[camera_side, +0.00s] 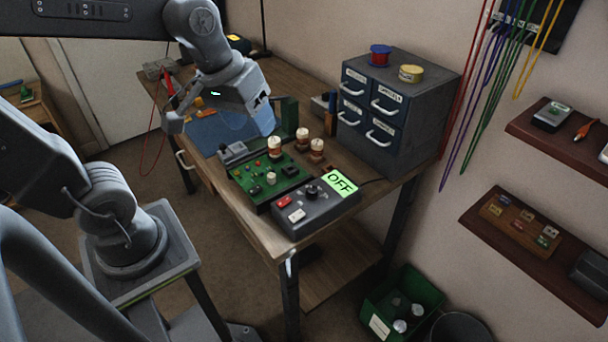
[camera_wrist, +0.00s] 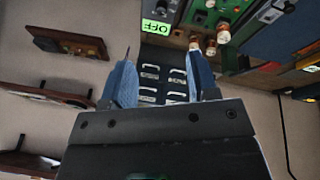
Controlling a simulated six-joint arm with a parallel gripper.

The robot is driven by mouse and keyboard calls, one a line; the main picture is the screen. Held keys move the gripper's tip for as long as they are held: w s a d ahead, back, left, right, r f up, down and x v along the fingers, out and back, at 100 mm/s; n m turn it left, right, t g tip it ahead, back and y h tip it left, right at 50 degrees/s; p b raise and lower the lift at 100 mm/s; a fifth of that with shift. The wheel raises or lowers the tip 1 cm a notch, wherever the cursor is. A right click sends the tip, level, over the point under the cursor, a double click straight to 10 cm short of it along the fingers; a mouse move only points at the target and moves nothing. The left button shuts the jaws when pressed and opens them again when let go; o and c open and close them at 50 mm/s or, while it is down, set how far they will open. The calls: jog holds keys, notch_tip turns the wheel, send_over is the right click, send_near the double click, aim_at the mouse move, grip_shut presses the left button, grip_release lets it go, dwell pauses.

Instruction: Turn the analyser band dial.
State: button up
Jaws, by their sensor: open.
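The analyser (camera_side: 300,214) is a dark grey box at the front right corner of the bench. Its green screen (camera_side: 340,183) reads OFF. A black dial (camera_side: 312,192) stands on its top, beside a red and a white button. In the wrist view the screen (camera_wrist: 158,26) shows upside down near the top edge, and I cannot make out the dial there. My gripper (camera_wrist: 160,62) is open, with nothing seen between its two bluish fingers. In the side view it hangs over the back left of the bench, well apart from the analyser and higher than it.
A green circuit board (camera_side: 262,180) with knobs and copper coils (camera_side: 274,147) sits left of the analyser. A drawer cabinet (camera_side: 385,105) stands behind it, carrying two spools. Coloured cables (camera_side: 483,100) hang on the wall. A green bin (camera_side: 405,301) stands on the floor.

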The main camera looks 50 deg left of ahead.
jog(key=w+a+f+n+g+h, duration=0.2)
jog(key=w+f+n+g, duration=0.15)
jog(key=w+n, duration=0.4)
jog(key=n+h, duration=0.2)
jog(key=n, duration=0.3)
send_near(312, 189)
jog(key=shift+g, duration=0.35)
jog(key=x, duration=0.9)
jog(key=shift+w+f, duration=0.1)
jog(key=shift+w, duration=0.2)
jog(key=c, duration=0.9)
